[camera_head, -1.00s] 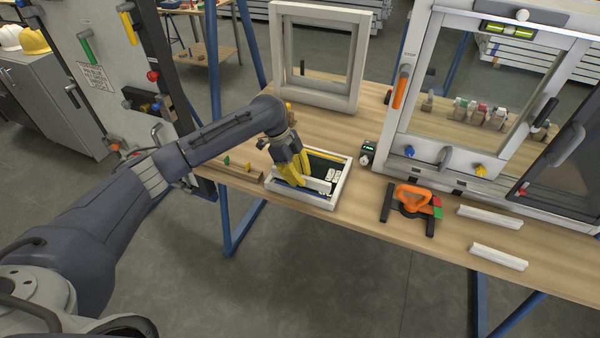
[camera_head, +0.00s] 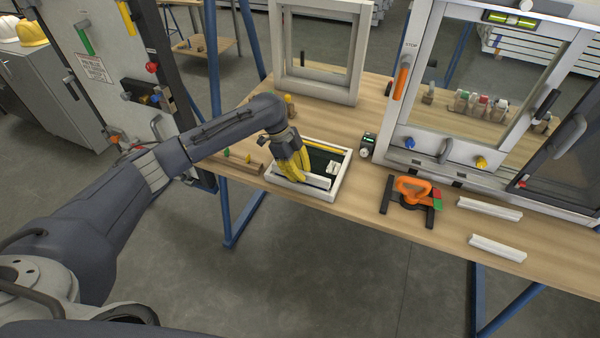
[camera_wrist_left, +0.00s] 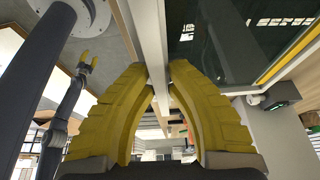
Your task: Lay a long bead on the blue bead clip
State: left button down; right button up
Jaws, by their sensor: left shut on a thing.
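My left gripper (camera_head: 297,179) has yellow fingers pointing down inside a white-edged frame (camera_head: 337,189) on the workbench. It is shut on a long white bead (camera_head: 315,184), which lies along the frame's near side. The bead also runs between the fingertips in the left wrist view (camera_wrist_left: 151,40). I cannot tell whether the bead rests on anything. No blue clip shows clearly in the small frame; the gripper and bead cover its near edge.
A yellow strip (camera_head: 324,146) lines the small frame's far inner edge. White pieces (camera_head: 333,167) lie inside. Two white strips (camera_head: 489,208) (camera_head: 497,248) and an orange-handled tool (camera_head: 412,192) lie to the right. A large window frame (camera_head: 400,85) stands behind them.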

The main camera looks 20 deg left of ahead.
pick_arm(q)
jog(key=shift+f, duration=0.55)
dwell(0.6)
jog(key=c, duration=1.3)
grip_release()
jog(key=v, duration=1.2)
